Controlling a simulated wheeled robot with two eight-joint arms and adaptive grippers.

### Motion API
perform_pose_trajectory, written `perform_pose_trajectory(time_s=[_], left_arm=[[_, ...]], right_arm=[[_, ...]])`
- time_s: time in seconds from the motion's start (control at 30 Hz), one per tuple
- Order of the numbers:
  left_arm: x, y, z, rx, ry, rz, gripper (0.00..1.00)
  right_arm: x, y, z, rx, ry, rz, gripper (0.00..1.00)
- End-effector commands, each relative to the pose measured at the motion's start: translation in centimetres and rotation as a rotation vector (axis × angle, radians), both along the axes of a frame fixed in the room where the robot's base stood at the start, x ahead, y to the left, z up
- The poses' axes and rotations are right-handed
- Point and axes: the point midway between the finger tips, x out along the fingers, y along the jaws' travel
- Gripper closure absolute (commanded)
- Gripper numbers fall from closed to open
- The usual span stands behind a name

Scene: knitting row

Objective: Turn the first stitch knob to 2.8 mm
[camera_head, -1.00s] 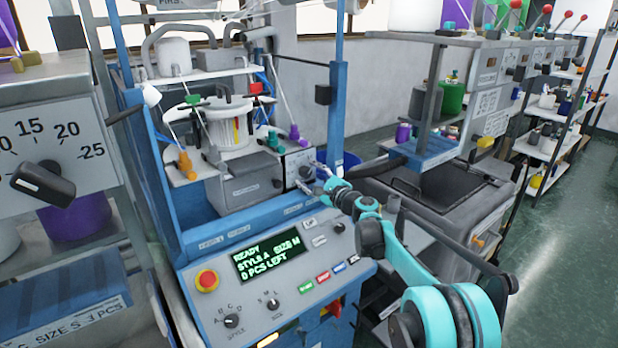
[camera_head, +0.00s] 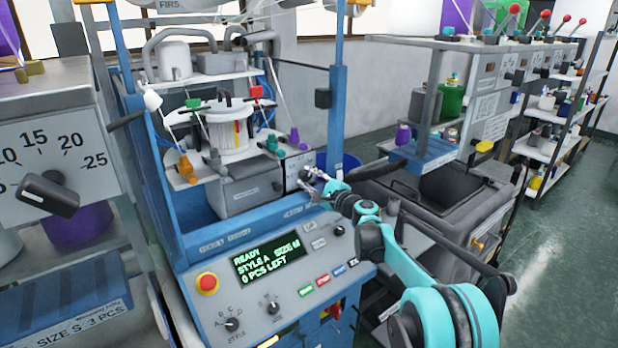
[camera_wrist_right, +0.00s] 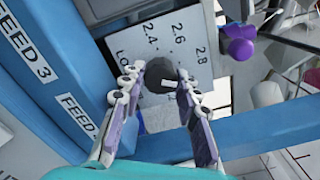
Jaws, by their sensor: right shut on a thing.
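The stitch knob (camera_wrist_right: 158,74) is a dark grey round knob on a pale scale plate (camera_wrist_right: 136,38) marked 2.4, 2.6 and 2.8. In the right wrist view its white pointer mark lies toward the right side; the exact reading is hard to tell. My right gripper (camera_wrist_right: 160,84) is shut on this knob, one finger on each side. In the head view my right gripper (camera_head: 315,181) is at the front face of the grey knitting unit (camera_head: 245,192), and the knob is too small to read there. My left gripper is not in view.
A blue beam (camera_wrist_right: 60,75) labelled FEED 3 runs close beside my right gripper. A purple cone-like part (camera_wrist_right: 238,42) is near the plate. Below is a control panel with a READY display (camera_head: 270,257) and red button (camera_head: 208,284). A larger dial (camera_head: 48,194) stands at far left.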

Motion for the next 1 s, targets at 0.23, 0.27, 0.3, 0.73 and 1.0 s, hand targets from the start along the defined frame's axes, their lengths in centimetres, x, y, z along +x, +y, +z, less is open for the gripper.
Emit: perform_pose_trajectory(time_s=[0.23, 0.27, 0.3, 0.73, 1.0], left_arm=[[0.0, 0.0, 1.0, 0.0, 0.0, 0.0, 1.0], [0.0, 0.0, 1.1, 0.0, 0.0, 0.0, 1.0], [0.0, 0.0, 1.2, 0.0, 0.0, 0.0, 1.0], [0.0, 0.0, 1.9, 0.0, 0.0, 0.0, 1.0], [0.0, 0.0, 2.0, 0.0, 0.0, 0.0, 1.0]], right_arm=[[0.0, 0.0, 0.1, -0.161, -0.117, 0.001, 0.97], [0.0, 0.0, 0.1, -0.181, -0.131, 0.001, 0.97], [0.0, 0.0, 0.1, -0.205, -0.148, 0.001, 0.97], [0.0, 0.0, 0.0, -0.397, -0.288, 0.001, 0.97], [0.0, 0.0, 0.0, -0.431, -0.312, 0.001, 0.97]])
